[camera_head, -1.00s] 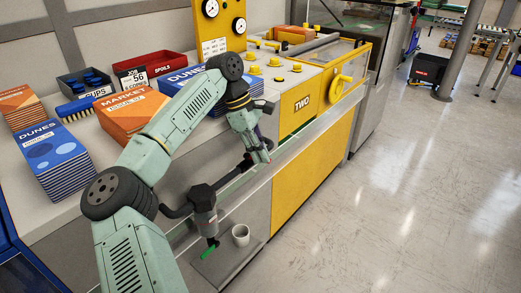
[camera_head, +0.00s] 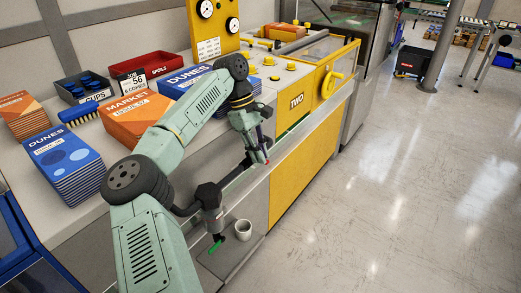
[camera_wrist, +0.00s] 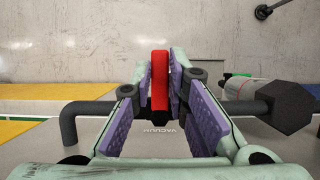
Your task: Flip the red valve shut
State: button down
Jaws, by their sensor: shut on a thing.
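The red valve (camera_wrist: 160,82) shows in the wrist view as a narrow upright red handle between the purple pads of my gripper (camera_wrist: 161,70). The pads are closed in on both its sides. A dark pipe (camera_wrist: 88,108) comes in from the left and continues on the right behind the fingers; the handle's base at the pipe is hidden. An upside-down VACUUM label lies just below the handle in the picture. In the head view my gripper (camera_head: 259,152) is low at the front of the machine, with a small red tip of the valve (camera_head: 267,158) showing beside it.
The yellow machine (camera_head: 297,155) is to the right. Book stacks (camera_head: 65,165) and bins (camera_head: 85,88) stand on the counter.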

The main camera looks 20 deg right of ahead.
aim_at(247, 152)
dwell(0.4)
jog(key=c, duration=1.6)
grip_release()
jog(key=shift+o, duration=0.2)
jog(key=shift+r, duration=0.1)
jog(key=v, duration=1.2)
